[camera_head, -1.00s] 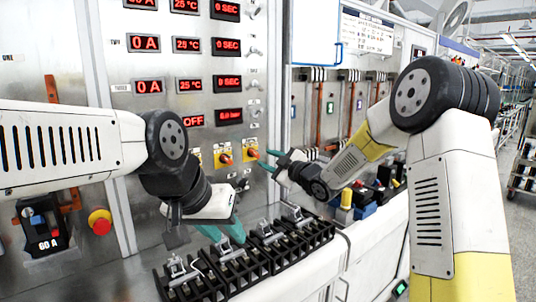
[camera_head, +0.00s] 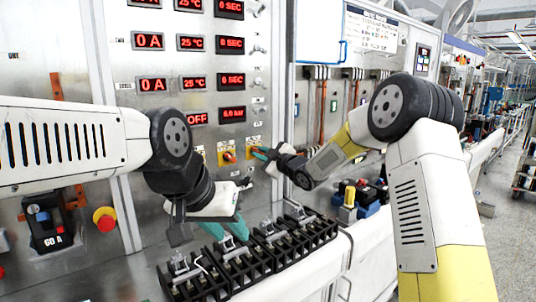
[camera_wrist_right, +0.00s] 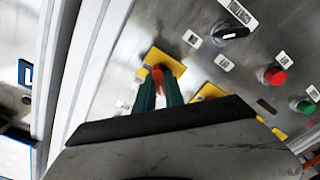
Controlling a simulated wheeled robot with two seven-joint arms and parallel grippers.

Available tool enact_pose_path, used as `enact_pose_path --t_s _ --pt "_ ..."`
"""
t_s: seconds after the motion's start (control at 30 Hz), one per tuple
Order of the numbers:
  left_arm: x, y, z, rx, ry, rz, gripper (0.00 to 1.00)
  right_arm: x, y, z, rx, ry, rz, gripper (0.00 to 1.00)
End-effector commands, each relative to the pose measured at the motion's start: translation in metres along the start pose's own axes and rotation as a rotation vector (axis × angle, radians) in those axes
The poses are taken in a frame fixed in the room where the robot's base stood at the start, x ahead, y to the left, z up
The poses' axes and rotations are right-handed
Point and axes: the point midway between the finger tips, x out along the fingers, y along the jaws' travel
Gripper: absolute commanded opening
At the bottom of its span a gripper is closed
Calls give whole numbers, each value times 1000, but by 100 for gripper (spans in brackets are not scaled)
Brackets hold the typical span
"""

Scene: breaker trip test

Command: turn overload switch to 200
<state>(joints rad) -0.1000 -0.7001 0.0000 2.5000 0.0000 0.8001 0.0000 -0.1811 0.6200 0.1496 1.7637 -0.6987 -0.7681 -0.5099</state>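Two orange rotary knobs on yellow plates sit low on the metal panel in the head view: a left knob (camera_head: 229,156) and a right one, mostly covered by my right gripper (camera_head: 262,154). In the right wrist view the orange knob (camera_wrist_right: 158,75) on its yellow plate (camera_wrist_right: 168,62) lies between the teal fingertips of my right gripper (camera_wrist_right: 159,82). The fingers are close together and appear to touch its sides. Scale markings are not readable. My left gripper (camera_head: 226,231) hangs over the black breaker row, its teal fingers apart and empty.
Black breakers (camera_head: 247,268) stand along the ledge below the panel. A red emergency button (camera_head: 105,220) is at left. In the wrist view, a black selector (camera_wrist_right: 232,31), a red button (camera_wrist_right: 274,76) and a green button (camera_wrist_right: 304,105) sit to the right of the knob.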

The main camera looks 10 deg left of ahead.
Motion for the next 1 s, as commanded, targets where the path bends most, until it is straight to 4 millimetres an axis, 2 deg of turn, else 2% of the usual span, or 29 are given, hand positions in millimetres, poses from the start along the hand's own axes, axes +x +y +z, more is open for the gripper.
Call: enact_pose_path --t_s 0.47,0.67,1.0 --pt "0 0 0 0 0 0 36 0 0 0 69 0 0 0" --pt "0 0 0 0 0 0 36 0 0 1 201 -1 -1 0" --pt "0 0 0 0 0 0 36 -1 1 2 519 -2 0 0"
